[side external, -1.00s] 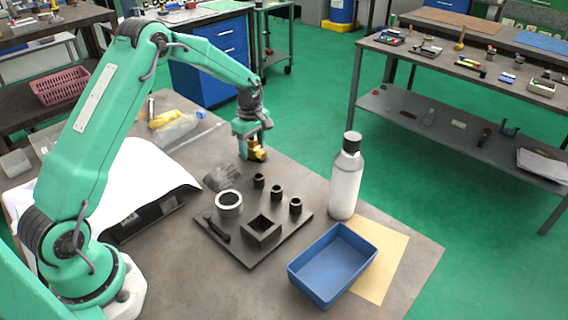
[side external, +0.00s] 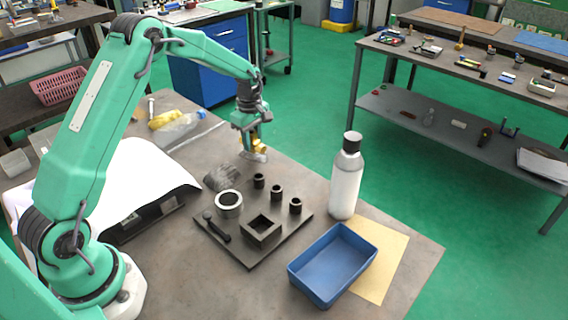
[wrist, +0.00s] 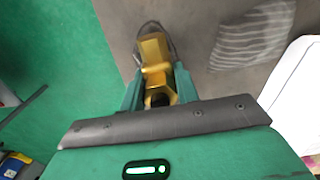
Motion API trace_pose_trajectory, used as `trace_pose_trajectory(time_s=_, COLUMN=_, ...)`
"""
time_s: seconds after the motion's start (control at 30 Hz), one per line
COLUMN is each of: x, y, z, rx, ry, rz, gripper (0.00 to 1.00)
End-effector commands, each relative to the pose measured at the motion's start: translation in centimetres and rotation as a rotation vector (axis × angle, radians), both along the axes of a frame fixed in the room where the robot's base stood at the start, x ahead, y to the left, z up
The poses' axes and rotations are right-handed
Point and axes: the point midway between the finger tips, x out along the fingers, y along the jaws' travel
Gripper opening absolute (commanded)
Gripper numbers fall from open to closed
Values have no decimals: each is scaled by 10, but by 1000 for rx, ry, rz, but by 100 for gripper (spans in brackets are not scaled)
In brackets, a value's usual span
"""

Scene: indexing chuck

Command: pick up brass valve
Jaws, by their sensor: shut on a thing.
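The brass valve (side external: 259,145) is at the far edge of the grey bench in the side external view, below my gripper (side external: 251,138). My gripper is shut on it. In the wrist view the brass valve (wrist: 154,58) sits between the green fingers of my gripper (wrist: 158,88), and its body reaches out past the fingertips. A greyish part or shadow shows at its lower end; I cannot tell which. The valve looks slightly above the bench top.
A dark fixture plate (side external: 246,257) carries a ring, a square socket and several small cylinders. A blue tray (side external: 333,265) and a capped bottle (side external: 345,183) stand right of it.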

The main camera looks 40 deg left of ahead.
Motion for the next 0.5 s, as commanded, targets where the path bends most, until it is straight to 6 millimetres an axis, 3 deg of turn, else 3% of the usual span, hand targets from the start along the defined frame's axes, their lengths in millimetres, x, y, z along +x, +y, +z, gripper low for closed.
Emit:
trace_pose_trajectory(time_s=0.1, x=1, y=0, z=21, rx=1, ry=-6, rz=0, gripper=0)
trace_pose_trajectory(time_s=0.5, x=-21, y=-67, z=60, rx=0, ry=-3, rz=-4, gripper=0)
